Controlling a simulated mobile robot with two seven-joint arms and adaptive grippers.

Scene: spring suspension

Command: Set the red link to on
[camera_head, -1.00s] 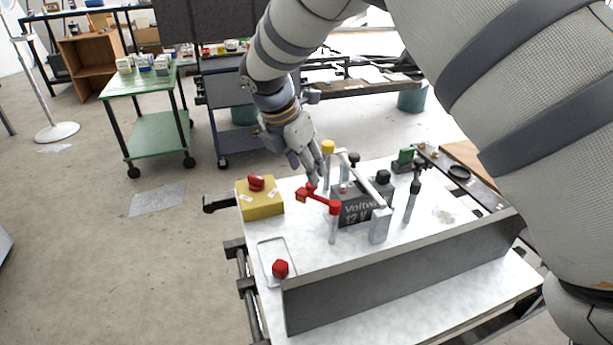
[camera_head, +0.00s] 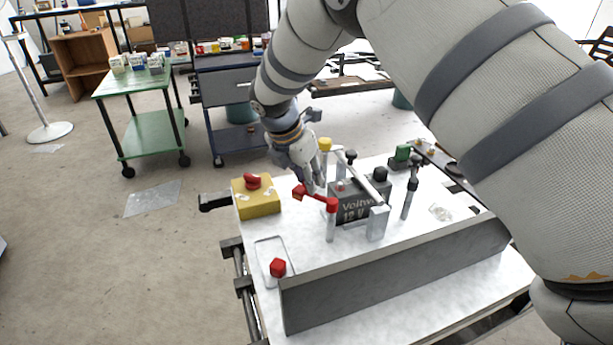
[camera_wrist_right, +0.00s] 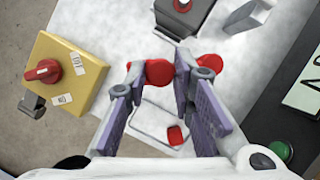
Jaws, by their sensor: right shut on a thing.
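The red link (camera_head: 317,197) is a short red bar on a grey post, with a block at its left end, in front of the dark "12 V" box (camera_head: 358,200). It stands out to the left of its post in the head view. My right gripper (camera_head: 312,189) reaches down to it from behind. In the right wrist view, red (camera_wrist_right: 158,72) shows between the fingertips of my right gripper (camera_wrist_right: 160,76), which is shut on the link. The right finger hides part of the link there. My left gripper is in neither view.
A yellow box (camera_head: 262,205) with a red knob (camera_head: 252,181) stands left of the link. A grey rail (camera_head: 400,270) crosses the table front. Several posts stand close behind the link.

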